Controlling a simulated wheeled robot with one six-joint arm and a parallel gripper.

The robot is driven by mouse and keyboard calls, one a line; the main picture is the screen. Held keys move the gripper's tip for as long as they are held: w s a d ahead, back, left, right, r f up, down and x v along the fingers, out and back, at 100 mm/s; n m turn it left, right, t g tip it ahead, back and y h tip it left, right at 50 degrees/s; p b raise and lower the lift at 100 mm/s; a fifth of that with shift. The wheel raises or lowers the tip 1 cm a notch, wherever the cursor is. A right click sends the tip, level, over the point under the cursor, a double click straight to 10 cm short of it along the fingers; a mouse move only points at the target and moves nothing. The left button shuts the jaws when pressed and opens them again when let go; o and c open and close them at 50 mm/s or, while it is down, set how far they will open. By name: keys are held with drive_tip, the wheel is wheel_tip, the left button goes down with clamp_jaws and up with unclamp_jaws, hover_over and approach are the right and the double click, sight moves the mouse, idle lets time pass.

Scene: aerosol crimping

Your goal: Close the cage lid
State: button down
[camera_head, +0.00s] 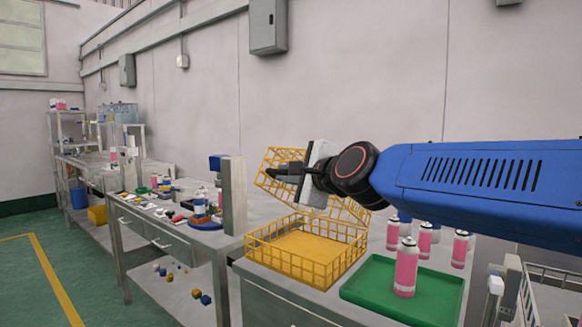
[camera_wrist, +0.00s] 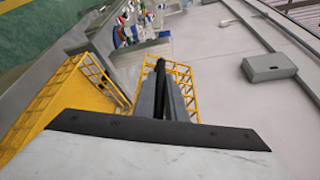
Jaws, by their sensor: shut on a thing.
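The yellow wire cage (camera_head: 290,268) stands on the near table with its top open; it also shows at the left of the wrist view (camera_wrist: 62,92). Its yellow wire cage lid (camera_head: 283,156) is raised and tilted at the back of the cage; in the wrist view the lid (camera_wrist: 182,72) is behind my fingers. My gripper (camera_head: 284,173) is at the raised lid, above the cage, and is shut on it. The fingers (camera_wrist: 161,75) are close together in the wrist view and hide the exact place of contact.
A green tray (camera_head: 375,294) with a pink can (camera_head: 406,268) stands right of the cage, and several more cans stand behind it. A cluttered workbench (camera_head: 150,222) is to the left. A wall box (camera_head: 268,27) hangs above.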

drive_tip(key=shift+s+a+f+n+t+y, duration=0.2)
drive_tip(key=shift+s+a+f+n+t, duration=0.6)
drive_tip(key=shift+f, duration=1.85)
drive_tip(key=shift+s+a+f+n+t+y, duration=0.15)
drive_tip(key=shift+s+a+f+n, duration=0.65)
drive_tip(key=shift+f, duration=1.9)
drive_tip(key=shift+s+a+f+n+t+y, duration=0.3)
drive_tip(key=shift+s+f+n, duration=1)
drive_tip(key=shift+f, duration=1.35)
drive_tip(key=shift+w+f+n, duration=0.15)
drive_tip(key=shift+w+n, duration=0.05)
drive_tip(key=shift+n, duration=0.1)
drive_tip(key=c, duration=1.8)
unclamp_jaws()
drive_tip(key=shift+a, duration=0.1)
